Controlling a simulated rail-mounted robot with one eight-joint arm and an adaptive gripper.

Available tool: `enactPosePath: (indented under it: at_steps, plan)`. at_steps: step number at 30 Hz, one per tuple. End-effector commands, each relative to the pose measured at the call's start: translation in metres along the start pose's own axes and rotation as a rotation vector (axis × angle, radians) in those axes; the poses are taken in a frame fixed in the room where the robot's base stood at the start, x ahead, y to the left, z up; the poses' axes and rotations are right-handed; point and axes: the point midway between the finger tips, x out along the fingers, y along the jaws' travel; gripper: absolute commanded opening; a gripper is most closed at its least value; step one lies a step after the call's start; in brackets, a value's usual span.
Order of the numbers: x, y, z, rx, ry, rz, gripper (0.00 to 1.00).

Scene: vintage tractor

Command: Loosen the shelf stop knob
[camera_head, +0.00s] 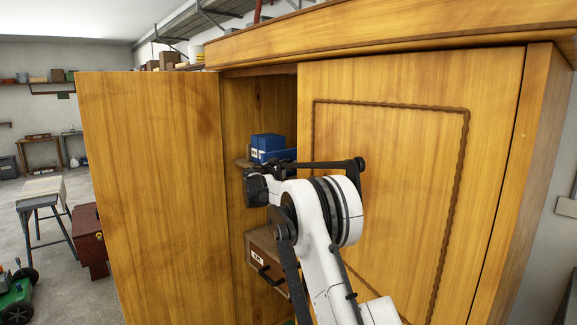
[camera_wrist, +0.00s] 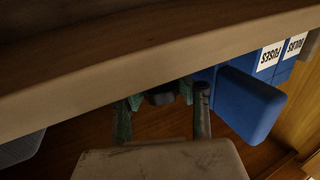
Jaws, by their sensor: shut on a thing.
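The shelf stop knob (camera_wrist: 160,98) is a small dark round piece in the middle of the wrist view, beside the edge of a wooden shelf (camera_wrist: 130,65). My gripper (camera_wrist: 161,97) is shut on the knob, with a greenish fingertip on either side of it. The fingers and the gripper body hide much of the knob, so its turn cannot be read. In the head view my white and black arm reaches into the open cabinet (camera_head: 150,170); the gripper and knob are hidden there.
Blue boxes (camera_wrist: 248,103), with labels reading FUSES and BULBS upside down, stand close to the right finger. A blue box also shows in the head view (camera_head: 268,142). A labelled wooden drawer (camera_head: 262,250) is below. The right door (camera_head: 400,170) is closed beside my arm.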

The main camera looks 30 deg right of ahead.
Motion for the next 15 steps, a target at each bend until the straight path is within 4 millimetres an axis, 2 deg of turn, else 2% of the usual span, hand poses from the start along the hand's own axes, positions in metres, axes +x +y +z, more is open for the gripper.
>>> enactPosePath:
  at_steps: [15]
  plan:
    - [0.0014, 0.0016, 0.0025, 0.0, 0.0, -0.316, 0.01]
